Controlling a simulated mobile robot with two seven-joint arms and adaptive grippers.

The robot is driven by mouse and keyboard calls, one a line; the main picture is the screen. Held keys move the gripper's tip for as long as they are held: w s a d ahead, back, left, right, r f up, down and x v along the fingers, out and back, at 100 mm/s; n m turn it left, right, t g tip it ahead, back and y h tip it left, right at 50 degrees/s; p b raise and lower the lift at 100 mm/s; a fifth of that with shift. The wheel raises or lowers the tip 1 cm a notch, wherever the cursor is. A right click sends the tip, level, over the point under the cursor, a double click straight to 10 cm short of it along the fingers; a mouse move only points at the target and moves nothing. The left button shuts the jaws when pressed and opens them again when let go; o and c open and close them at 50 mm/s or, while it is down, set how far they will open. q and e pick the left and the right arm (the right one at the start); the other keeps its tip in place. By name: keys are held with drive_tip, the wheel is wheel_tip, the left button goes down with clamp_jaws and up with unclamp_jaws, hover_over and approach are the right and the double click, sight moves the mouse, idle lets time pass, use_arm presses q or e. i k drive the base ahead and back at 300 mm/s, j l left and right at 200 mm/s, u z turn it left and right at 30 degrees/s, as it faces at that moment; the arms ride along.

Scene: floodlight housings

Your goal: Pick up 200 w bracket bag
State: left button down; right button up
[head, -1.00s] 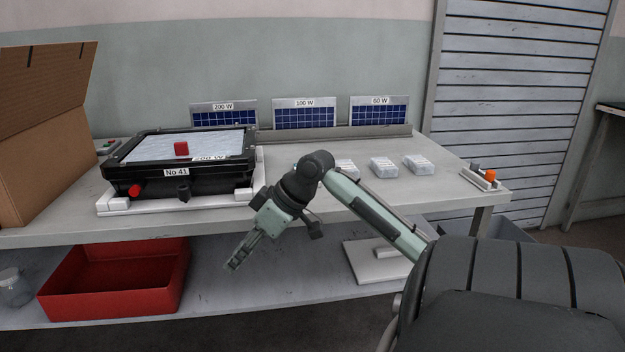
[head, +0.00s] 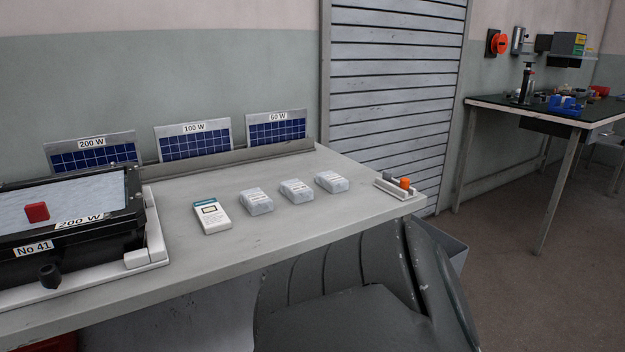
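Three small clear-white bags lie in a row on the grey bench in the head view: a left bag (head: 256,201), a middle bag (head: 296,191) and a right bag (head: 331,182). Their print is too small to read, so I cannot tell which is the 200 W bracket bag. Nothing touches them. Neither gripper is in view.
A white device with a screen (head: 212,215) lies left of the bags. The floodlight housing (head: 99,232), marked 200 W, sits in a white frame at left. Solar panels labelled 200 W (head: 92,152), 100 W (head: 193,141) and 60 W (head: 276,130) stand behind. A small holder (head: 400,190) is at the right corner.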

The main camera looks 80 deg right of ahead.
sight(335, 182)
drive_tip(key=z, duration=1.45)
drive_tip(key=i, duration=0.05)
